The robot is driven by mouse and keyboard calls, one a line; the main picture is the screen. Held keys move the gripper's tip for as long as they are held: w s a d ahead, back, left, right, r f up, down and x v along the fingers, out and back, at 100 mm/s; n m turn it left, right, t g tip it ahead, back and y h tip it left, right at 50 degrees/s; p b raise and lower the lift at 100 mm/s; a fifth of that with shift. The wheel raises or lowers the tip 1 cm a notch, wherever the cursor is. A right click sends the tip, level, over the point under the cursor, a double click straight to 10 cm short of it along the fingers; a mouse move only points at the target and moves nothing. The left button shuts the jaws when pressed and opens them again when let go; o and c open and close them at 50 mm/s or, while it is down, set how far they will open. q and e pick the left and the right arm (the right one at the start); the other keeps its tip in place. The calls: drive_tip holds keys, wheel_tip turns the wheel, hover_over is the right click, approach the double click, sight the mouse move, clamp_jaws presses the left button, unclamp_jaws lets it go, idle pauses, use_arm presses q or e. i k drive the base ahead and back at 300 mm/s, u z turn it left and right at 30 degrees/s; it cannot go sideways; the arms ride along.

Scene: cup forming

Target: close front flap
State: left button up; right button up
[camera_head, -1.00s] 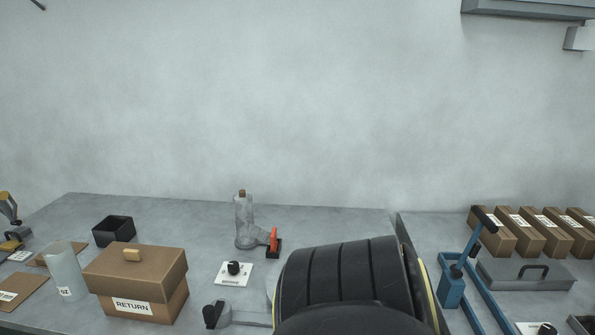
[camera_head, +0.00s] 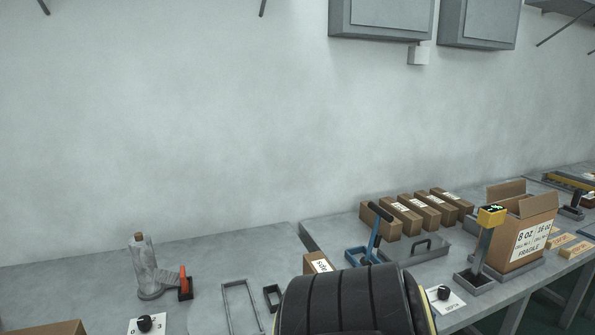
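An open brown carton (camera_head: 511,251) stands on the right-hand bench, with a white label reading 8 oz, 16 oz and FRAGILE on its front. One flap (camera_head: 506,191) stands up at its back left. The carton's near left part is partly hidden by a post with a yellow display head (camera_head: 491,215). I cannot clearly tell how the front flap lies. Neither of my grippers is in view. A dark ribbed part of my own body fills the bottom middle.
Several small brown boxes (camera_head: 410,218) and a grey case with a handle (camera_head: 424,249) lie left of the carton. A blue lever tool (camera_head: 375,238) stands beside them. Wall cabinets (camera_head: 380,15) hang above.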

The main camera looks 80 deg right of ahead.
sight(532, 206)
drive_tip(key=z, duration=4.25)
